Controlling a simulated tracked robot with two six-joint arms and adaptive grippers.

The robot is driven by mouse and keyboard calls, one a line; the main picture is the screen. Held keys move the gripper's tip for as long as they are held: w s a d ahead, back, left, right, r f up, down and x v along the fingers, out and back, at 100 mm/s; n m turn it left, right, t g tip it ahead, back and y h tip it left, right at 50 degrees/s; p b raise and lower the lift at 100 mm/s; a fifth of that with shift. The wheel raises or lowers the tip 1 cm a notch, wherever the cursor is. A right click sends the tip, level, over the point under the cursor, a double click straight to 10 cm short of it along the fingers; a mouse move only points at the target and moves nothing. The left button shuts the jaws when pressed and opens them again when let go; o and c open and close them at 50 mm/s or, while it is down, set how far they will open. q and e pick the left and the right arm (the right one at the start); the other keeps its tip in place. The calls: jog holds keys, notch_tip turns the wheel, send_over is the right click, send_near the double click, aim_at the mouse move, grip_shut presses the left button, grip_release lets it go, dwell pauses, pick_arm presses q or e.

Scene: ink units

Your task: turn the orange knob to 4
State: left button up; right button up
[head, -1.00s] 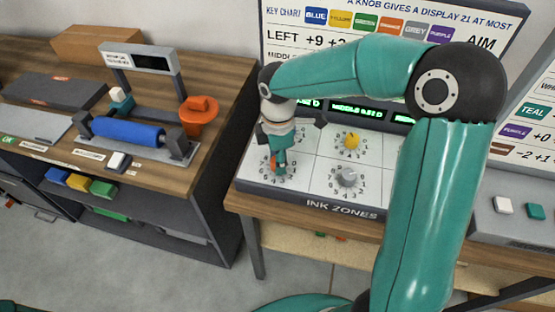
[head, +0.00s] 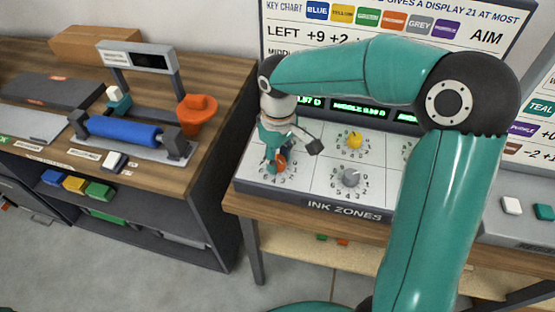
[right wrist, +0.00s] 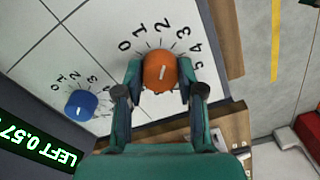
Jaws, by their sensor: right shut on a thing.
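The orange knob (right wrist: 158,66) sits on the white sloped panel (head: 315,175), in a printed dial of digits. My right gripper (right wrist: 160,80) is shut on the knob, one finger on each side. In the head view the right gripper (head: 274,158) stands over the front left dial and partly hides the orange knob (head: 282,162). My left gripper is not in view.
A blue knob (right wrist: 82,103) is beside the orange one. A yellow knob (head: 354,140) and a grey knob (head: 350,177) are to its right in the head view. Green displays (head: 360,109) run behind. A bench with a blue roller (head: 125,131) stands left, across a gap.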

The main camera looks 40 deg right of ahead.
aim_at(278, 160)
jog(key=m+b, duration=0.1)
jog(key=m, duration=0.4)
jog(key=shift+m, duration=0.3)
jog(key=shift+r+m+b, duration=0.1)
jog(key=shift+m+b, duration=0.35)
jog(key=shift+m, duration=1.55)
jog(key=o, duration=1.1)
jog(key=shift+o, duration=0.2)
notch_tip(278, 160, up, 12)
